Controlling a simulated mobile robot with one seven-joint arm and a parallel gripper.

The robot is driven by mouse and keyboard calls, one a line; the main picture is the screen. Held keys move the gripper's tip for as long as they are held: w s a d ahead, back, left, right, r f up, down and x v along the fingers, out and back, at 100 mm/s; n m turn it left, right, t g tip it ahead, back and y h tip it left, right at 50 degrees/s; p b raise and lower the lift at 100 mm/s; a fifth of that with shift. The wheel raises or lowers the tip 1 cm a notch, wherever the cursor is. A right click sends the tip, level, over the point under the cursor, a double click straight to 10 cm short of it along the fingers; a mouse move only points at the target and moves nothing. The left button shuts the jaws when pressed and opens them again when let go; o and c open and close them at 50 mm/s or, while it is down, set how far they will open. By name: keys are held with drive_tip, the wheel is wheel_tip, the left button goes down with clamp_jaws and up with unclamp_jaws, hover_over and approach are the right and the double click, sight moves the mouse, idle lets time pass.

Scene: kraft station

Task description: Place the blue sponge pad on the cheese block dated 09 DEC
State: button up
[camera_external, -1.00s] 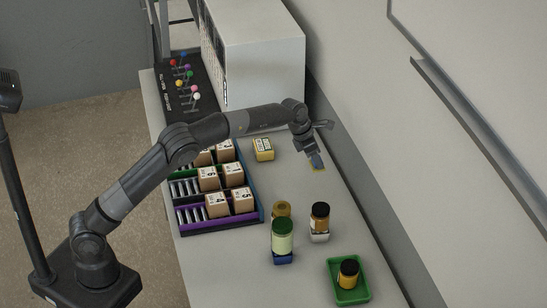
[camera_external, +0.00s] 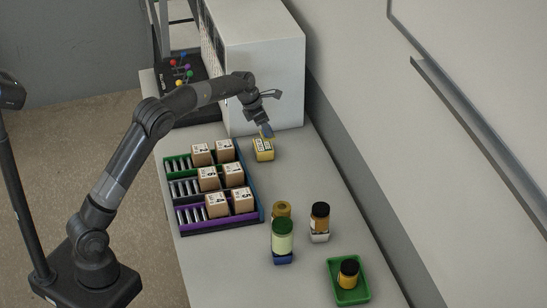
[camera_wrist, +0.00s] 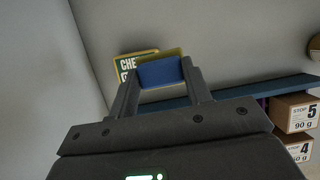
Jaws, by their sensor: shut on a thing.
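My gripper (camera_wrist: 158,85) is shut on the blue sponge pad (camera_wrist: 160,72), whose blue face shows between the fingers in the wrist view. A yellow block with a label, the cheese block (camera_external: 263,150), stands on the table near the large grey cabinet. In the external view my gripper (camera_external: 266,132) is just above the cheese block's far edge. In the wrist view the cheese block (camera_wrist: 128,68) is partly hidden behind the pad; its green label begins with "CHE". Its date cannot be read. Whether pad and block touch cannot be told.
A rack (camera_external: 259,217) with several small cartons is left of the cheese block. Jars, one a green-topped jar (camera_external: 282,238), and a green tray (camera_external: 364,293) holding a jar are nearer the front. The grey cabinet (camera_external: 270,75) rises close behind. The table right of the block is clear.

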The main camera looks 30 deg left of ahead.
drive_tip(key=w+a+f, duration=0.3)
drive_tip(key=w+a, duration=0.1)
drive_tip(key=shift+f, duration=2.25)
drive_tip(key=shift+f, duration=0.15)
drive_tip(key=o, duration=1)
